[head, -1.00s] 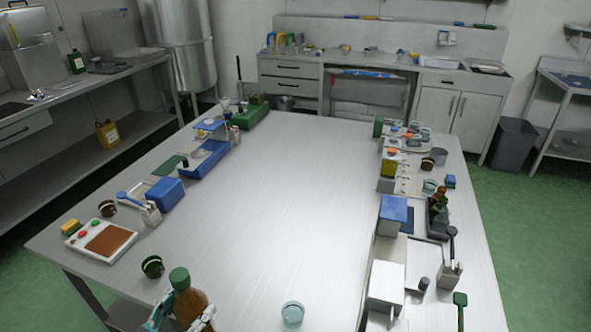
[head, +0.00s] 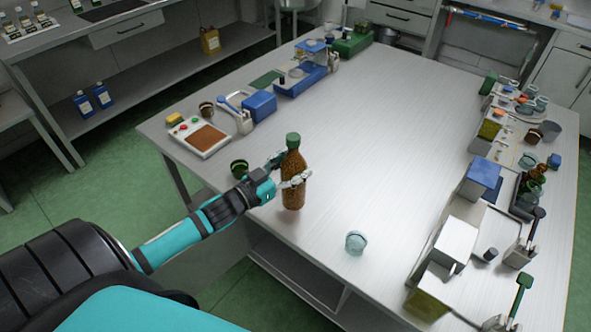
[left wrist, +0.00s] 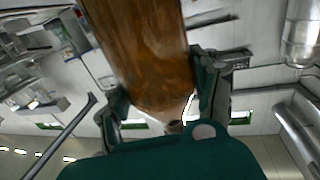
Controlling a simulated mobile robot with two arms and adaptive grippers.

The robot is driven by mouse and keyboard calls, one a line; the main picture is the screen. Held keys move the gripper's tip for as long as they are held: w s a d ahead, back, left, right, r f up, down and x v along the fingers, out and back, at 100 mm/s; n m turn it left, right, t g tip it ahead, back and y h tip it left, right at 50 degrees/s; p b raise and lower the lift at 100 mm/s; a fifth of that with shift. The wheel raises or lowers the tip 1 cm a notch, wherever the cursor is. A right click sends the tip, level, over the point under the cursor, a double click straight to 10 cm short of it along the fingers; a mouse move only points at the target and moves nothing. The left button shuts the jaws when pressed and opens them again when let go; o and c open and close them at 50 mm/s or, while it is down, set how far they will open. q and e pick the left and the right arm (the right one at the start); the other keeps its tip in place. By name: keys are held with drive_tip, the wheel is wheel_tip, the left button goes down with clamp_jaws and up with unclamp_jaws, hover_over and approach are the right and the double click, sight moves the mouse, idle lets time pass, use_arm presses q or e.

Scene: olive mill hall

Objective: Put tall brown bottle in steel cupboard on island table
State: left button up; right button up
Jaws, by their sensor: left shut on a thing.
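The tall brown bottle (head: 293,185) has a green cap and is upright over the near-left part of the island table (head: 370,150). My left gripper (head: 290,182) is shut on its middle from the left. In the left wrist view, the brown bottle (left wrist: 150,55) fills the top middle, between the fingers (left wrist: 160,95). I cannot tell whether its base touches the tabletop. A pale box-like steel unit (head: 455,242) stands at the table's right side; I cannot tell if it is the cupboard, and its inside is hidden. My right gripper is out of view.
A glass jar (head: 356,242) stands right of the bottle, and a dark green pot (head: 239,168) to its left. A blue box (head: 259,106) and a scale-like tray (head: 203,137) line the left edge. Several small items crowd the right edge. The table's middle is clear.

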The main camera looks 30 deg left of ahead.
use_arm(q)
drive_tip(key=shift+w+a+r, duration=0.1)
drive_tip(key=shift+w+r, duration=0.05)
drive_tip(key=shift+w, duration=0.45)
wheel_tip(320, 180, down, 4)
drive_tip(key=shift+w+r, duration=0.1)
drive_tip(key=shift+r, duration=0.1)
drive_tip(key=shift+f, duration=0.1)
drive_tip(key=o, duration=1.7)
drive_tip(key=shift+f, duration=0.15)
